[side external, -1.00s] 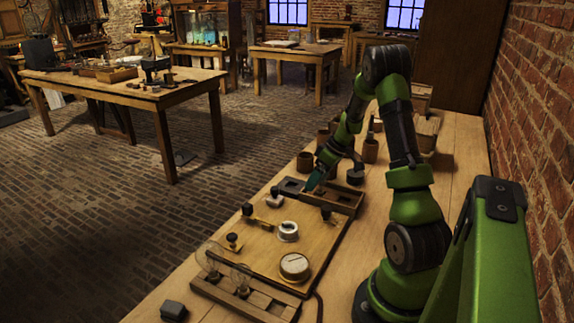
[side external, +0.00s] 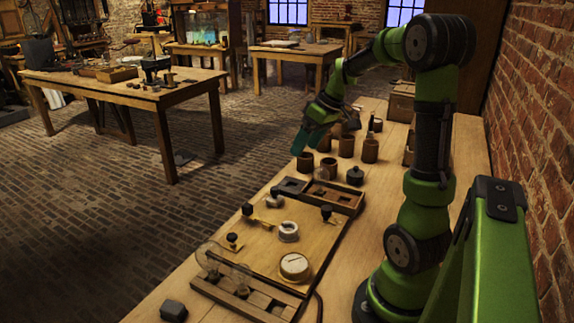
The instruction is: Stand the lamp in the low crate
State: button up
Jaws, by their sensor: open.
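A low wooden crate (side external: 346,204) with compartments lies behind the wooden instrument board. A small clear glass lamp (side external: 321,174) appears to stand upright in one of its compartments; its base is hidden by the crate wall. My gripper (side external: 302,144) has teal fingers and is up and to the left of the crate, apart from the lamp. It is open and appears empty.
The board (side external: 265,250) holds a gauge (side external: 295,266), a white coil (side external: 288,231) and dark knobs. A rack (side external: 262,303) with large glass bulbs is in front. Several brown jars (side external: 346,147) and a dark lidded pot (side external: 355,175) stand behind the crate.

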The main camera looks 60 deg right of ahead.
jog(key=s+a+r+m+t, duration=0.1)
jog(key=s+a+r, duration=0.1)
jog(key=a, duration=1.1)
jog(key=s+a+r+m+t, duration=0.1)
jog(key=s+a, duration=0.4)
jog(key=a, duration=0.8)
jog(key=shift+r+m+t, duration=0.3)
jog(key=shift+r, duration=0.15)
